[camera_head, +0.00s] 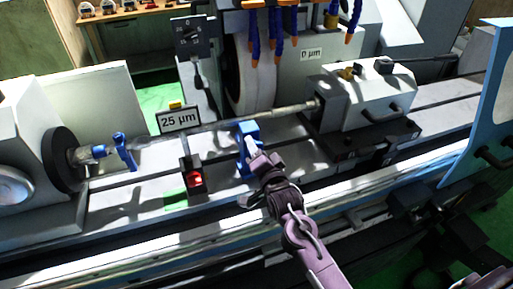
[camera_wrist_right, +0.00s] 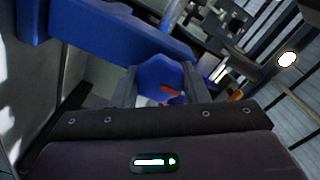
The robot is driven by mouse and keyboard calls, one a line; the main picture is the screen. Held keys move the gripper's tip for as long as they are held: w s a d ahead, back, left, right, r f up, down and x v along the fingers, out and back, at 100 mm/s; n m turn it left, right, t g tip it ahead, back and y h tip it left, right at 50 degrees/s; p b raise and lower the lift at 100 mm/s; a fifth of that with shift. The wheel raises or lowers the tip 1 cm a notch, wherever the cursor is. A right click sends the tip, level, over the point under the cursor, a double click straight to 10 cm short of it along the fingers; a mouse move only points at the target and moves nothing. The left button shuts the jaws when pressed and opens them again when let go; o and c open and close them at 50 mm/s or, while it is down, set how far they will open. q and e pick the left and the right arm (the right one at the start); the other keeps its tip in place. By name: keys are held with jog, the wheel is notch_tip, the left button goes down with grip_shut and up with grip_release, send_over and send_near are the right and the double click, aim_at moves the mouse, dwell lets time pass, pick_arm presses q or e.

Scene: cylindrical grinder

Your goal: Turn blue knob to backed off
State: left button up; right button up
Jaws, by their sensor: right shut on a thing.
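The blue knob (camera_wrist_right: 157,72) is a faceted block with a short red mark, in the middle of the right wrist view. My right gripper (camera_wrist_right: 158,88) has a finger on each side of it and is shut on it. In the head view my right gripper (camera_head: 250,162) reaches up to the front of a blue bracket (camera_head: 249,131) on the machine bed, and hides the knob there. My left gripper is in neither view.
A long workpiece (camera_head: 215,124) spans the bed behind my gripper, beside the grinding wheel (camera_head: 250,80). A small post with a red light (camera_head: 195,180) stands left of my gripper. The tailstock (camera_head: 365,98) is at right. A blue panel (camera_head: 480,100) stands at the far right.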

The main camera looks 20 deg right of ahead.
jog(key=shift+f, duration=0.15)
dwell(0.3)
jog(key=o, duration=1)
jog(key=shift+s, duration=0.1)
jog(key=s+b, duration=0.3)
jog(key=s, duration=0.4)
jog(key=shift+s+d, duration=0.1)
jog(key=shift+s, duration=0.25)
